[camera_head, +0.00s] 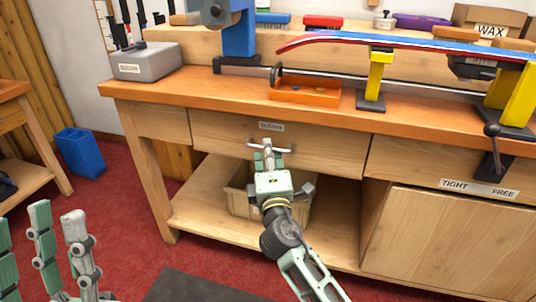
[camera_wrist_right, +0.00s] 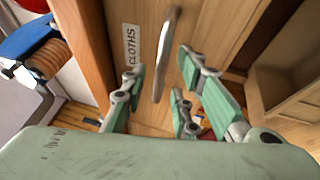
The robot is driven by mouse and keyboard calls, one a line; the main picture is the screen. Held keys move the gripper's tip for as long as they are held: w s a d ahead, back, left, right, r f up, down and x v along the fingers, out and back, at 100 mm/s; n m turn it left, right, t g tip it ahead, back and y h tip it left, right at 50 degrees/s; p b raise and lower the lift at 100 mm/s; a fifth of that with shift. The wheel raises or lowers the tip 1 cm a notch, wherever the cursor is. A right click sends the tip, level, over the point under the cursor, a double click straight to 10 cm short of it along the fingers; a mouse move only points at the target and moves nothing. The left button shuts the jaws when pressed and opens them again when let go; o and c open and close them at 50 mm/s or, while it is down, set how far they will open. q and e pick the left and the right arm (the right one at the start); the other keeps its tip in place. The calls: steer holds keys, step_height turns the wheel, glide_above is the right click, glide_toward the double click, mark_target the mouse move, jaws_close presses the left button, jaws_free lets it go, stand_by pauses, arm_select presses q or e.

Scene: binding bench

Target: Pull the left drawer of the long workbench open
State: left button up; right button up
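The workbench's left drawer (camera_head: 331,152) has a wide wooden front with a small label and a metal bar handle; it looks shut, flush with the bench frame. The handle (camera_head: 284,149) also shows in the right wrist view (camera_wrist_right: 166,50), beside the "CLOTHS" label (camera_wrist_right: 131,45). My right gripper (camera_head: 265,155) is at the handle. In the wrist view its fingers (camera_wrist_right: 162,83) stand apart on either side of the handle, with gaps visible, so it is open; contact cannot be told. My left gripper (camera_head: 60,225) is low at the left, fingers upright and apart, empty.
The orange benchtop (camera_head: 215,93) overhangs the drawer. Below is a shelf (camera_head: 195,206) with a beige bin (camera_head: 238,200) behind my right arm. A cabinet (camera_head: 455,240) stands at right. A blue bin (camera_head: 80,152) sits on the red carpet, which is clear before the bench's left leg.

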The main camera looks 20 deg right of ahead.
steer(key=shift+w, duration=0.2)
steer(key=shift+c, duration=0.2)
jaws_close()
